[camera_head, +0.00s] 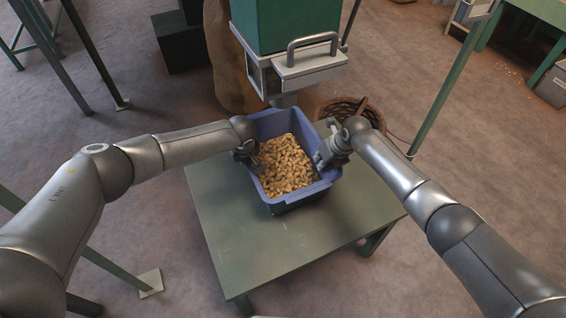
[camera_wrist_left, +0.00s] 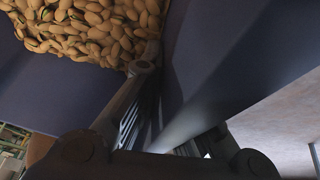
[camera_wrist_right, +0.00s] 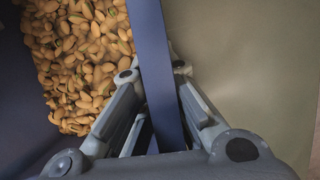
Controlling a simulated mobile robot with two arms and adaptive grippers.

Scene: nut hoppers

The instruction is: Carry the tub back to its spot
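The blue tub (camera_head: 283,207), filled with pistachio-like nuts (camera_head: 286,165), is at the rear of the green table (camera_head: 240,245), below the hopper spout. I cannot tell whether its base touches the tabletop. My left gripper (camera_head: 250,158) is at the tub's left wall, one finger inside; the wall also shows in the left wrist view (camera_wrist_left: 205,60), and the outer finger is mostly hidden. My right gripper (camera_head: 322,160) straddles the right wall, which shows between its fingers in the right wrist view (camera_wrist_right: 152,60). Both grippers look closed on the walls.
The green hopper (camera_head: 285,25) with a metal handled box (camera_head: 308,65) stands just behind the tub. A wicker basket (camera_head: 350,108) is behind right, a brown sack (camera_head: 228,60) behind left. The table's front is clear, with faint pale marks.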

